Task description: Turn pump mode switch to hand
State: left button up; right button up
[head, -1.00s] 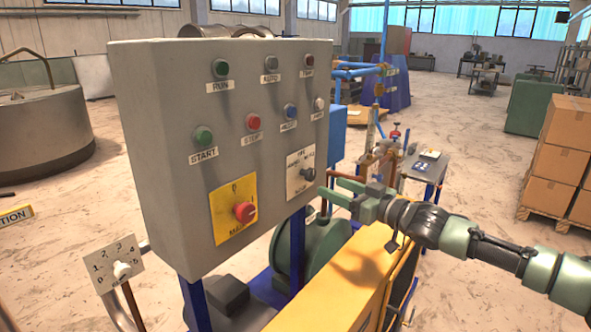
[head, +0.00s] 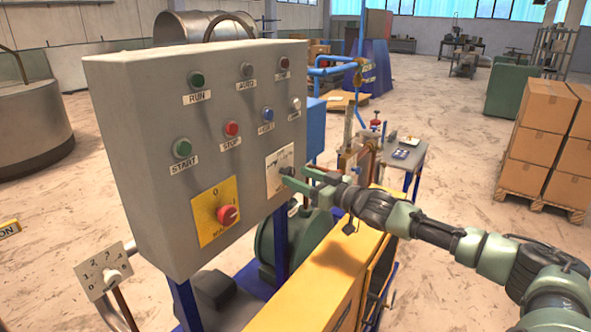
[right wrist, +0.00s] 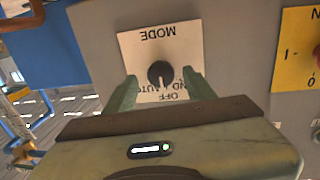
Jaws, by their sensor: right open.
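The pump mode switch is a black knob (right wrist: 160,73) on a white plate (right wrist: 131,43) marked MODE, upside down in the right wrist view. The white line on the knob points down there, roughly toward the OFF label. AUTO and part of HAND also show. In the head view the plate (head: 274,180) is on the lower right of the panel front. My right gripper (head: 296,176) is open in front of it, fingers toward the panel. In the right wrist view its fingers (right wrist: 159,75) appear on both sides of the knob; contact is unclear. My left gripper is not in view.
The grey control panel (head: 140,110) carries several push buttons and lamps. A red main switch (head: 228,215) on a yellow plate is left of the mode plate. A yellow machine cover (head: 310,300) is below my right arm. Cartons (head: 545,130) stand at the right.

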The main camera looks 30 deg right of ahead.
jog(key=shift+p+x, duration=0.3)
jog(key=shift+x, duration=0.65)
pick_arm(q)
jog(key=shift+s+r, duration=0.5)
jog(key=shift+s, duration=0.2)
pick_arm(e)
grip_shut()
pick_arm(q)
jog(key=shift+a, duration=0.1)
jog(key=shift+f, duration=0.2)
pick_arm(e)
jog(key=shift+n, duration=0.3)
jog(key=n+b, duration=0.2)
jog(key=n, duration=0.2)
jog(key=shift+f+t+b, duration=0.15)
jog(key=shift+t+b, duration=0.15)
jog(key=shift+b, duration=0.05)
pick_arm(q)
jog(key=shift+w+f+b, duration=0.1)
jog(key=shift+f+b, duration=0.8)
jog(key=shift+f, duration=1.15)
pick_arm(e)
jog(key=shift+n+y, duration=0.6)
jog(key=shift+n, duration=1.8)
